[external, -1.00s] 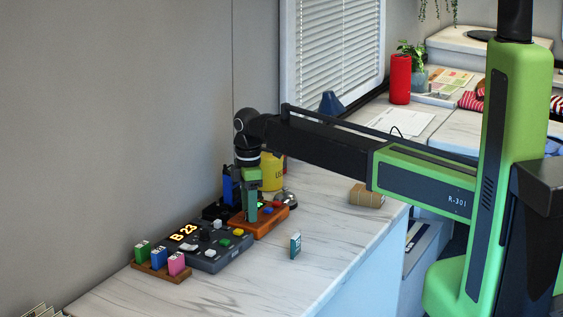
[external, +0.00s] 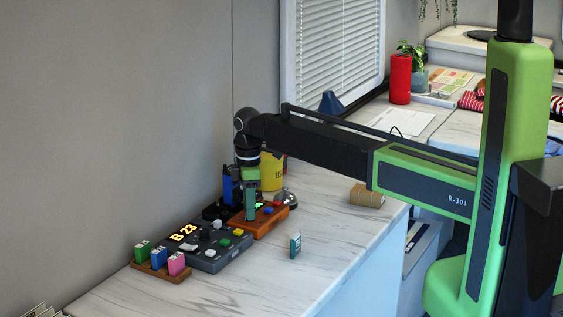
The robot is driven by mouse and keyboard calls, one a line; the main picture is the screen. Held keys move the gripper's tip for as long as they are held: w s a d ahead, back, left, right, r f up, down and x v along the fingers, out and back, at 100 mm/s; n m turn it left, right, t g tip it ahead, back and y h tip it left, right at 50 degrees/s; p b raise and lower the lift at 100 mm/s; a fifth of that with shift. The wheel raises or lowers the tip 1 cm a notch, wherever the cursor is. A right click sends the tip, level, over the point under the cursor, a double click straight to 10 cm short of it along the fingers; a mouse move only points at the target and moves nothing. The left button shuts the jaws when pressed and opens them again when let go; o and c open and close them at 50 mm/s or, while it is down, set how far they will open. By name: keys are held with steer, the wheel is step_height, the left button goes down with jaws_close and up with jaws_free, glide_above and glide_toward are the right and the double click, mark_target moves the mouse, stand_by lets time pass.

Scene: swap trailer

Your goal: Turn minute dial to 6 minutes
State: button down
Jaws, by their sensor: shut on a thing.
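My gripper (external: 250,216) points straight down at the left end of the orange-brown box (external: 272,221) on the counter. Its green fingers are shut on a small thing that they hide. I cannot tell whether this is the minute dial. The box has a red and a blue button on top. No minute marks are readable.
A wooden rack (external: 152,270) with green, blue and pink blocks stands at the console's near end. A silver bell (external: 287,200) and a yellow container (external: 271,172) stand behind the gripper.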

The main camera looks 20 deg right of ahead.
steer(key=m, duration=0.6)
steer(key=shift+m, duration=0.4)
steer(key=m, duration=0.5)
steer(key=shift+m, duration=0.3)
steer(key=c, duration=1.2)
jaws_free()
steer(key=shift+o, duration=0.2)
step_height(320, 180, up, 17)
steer(key=p, duration=1.7)
steer(key=shift+r, duration=0.2)
